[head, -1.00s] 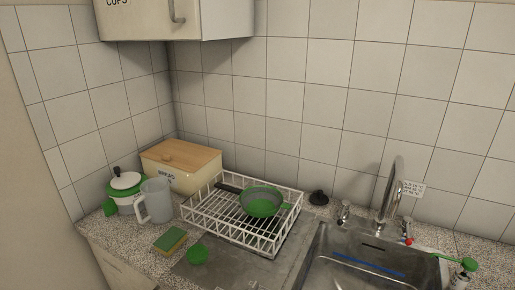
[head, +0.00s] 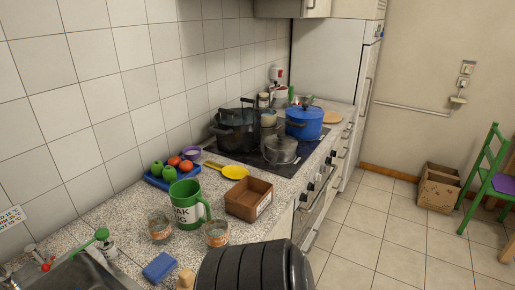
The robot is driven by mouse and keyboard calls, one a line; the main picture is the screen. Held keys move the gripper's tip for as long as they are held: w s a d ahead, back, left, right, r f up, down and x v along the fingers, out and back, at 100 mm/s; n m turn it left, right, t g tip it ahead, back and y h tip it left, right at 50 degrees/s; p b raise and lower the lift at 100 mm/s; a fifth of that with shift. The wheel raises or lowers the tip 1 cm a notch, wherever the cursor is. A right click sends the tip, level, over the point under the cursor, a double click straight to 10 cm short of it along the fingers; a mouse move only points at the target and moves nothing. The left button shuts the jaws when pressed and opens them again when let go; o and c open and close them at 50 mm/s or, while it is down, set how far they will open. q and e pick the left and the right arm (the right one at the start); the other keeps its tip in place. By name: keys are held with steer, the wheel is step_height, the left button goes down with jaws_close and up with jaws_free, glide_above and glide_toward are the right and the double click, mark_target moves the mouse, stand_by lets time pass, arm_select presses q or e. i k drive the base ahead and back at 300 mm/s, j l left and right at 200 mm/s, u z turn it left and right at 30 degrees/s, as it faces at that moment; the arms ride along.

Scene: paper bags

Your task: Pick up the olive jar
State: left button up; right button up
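No jar is clearly marked as olives. Two small glass jars or tumblers with orange-brown bands stand on the speckled counter: the left glass (head: 160,227) is beside the green mug, and the right glass (head: 216,235) is nearer the counter's front edge. I cannot tell whether either is the olive jar. Neither of my grippers shows in the head view. A large black ribbed shape, which may be part of my arm, covers the bottom middle and hides the counter edge there.
A green mug (head: 186,205) stands behind the glasses, with a brown box (head: 249,198) to its right. A blue tray (head: 157,182) holds fruit. A blue sponge (head: 161,267) lies in front. Pots crowd the hob (head: 265,160). Floor at right is clear near a cardboard box (head: 438,188).

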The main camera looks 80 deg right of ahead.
mark_target(217, 232)
steer(key=z, duration=2.3)
steer(key=u, duration=1.7)
steer(key=k+l+z, duration=0.15)
steer(key=l, duration=0.15)
steer(key=k+l+z, duration=0.15)
steer(key=l, duration=0.2)
steer(key=k+l+z, duration=0.1)
steer(key=l, duration=0.2)
steer(key=l+z, duration=0.15)
steer(key=l, duration=0.2)
steer(key=k, duration=0.1)
